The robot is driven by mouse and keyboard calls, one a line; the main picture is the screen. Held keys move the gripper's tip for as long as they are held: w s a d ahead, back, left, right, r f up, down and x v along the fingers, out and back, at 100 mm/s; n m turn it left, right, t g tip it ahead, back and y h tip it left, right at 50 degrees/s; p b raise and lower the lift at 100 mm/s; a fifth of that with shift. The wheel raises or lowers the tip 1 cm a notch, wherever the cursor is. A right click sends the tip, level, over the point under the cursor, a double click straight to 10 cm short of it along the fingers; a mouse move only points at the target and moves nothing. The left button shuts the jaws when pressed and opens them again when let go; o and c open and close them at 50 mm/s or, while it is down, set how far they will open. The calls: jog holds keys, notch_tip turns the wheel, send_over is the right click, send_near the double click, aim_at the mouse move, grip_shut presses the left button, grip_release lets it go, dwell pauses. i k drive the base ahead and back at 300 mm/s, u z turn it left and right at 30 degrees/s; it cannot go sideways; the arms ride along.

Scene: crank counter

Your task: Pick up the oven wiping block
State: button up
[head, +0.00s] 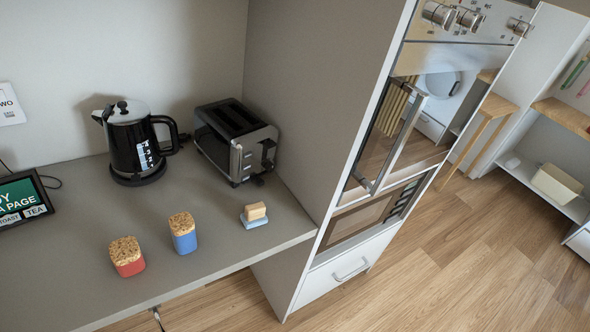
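A small block with a tan upper part (255,211) and a light blue lower part (255,221) lies on the grey counter (215,262), near its right end and front edge. It is the thing that looks most like the wiping block. I cannot tell whether its two parts are joined. The oven (400,135) stands in the tall cabinet to the right, with a metal handle on its glass front. My gripper is not in view, and nothing is seen touching the block.
A blue jar (184,242) and a red jar (128,267) with cork-like tops stand left of the block. A kettle (135,145), a toaster (235,145) and a screen (22,199) are farther back or left. The cabinet side wall (315,90) bounds the counter. Wooden floor (440,265) is clear.

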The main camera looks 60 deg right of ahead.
aim_at(254, 215)
jog(key=z, duration=0.5)
jog(key=i, duration=0.9)
jog(key=z, duration=0.55)
jog(key=k, duration=0.7)
jog(key=z, duration=0.25)
jog(key=i, duration=0.75)
jog(key=u, duration=0.15)
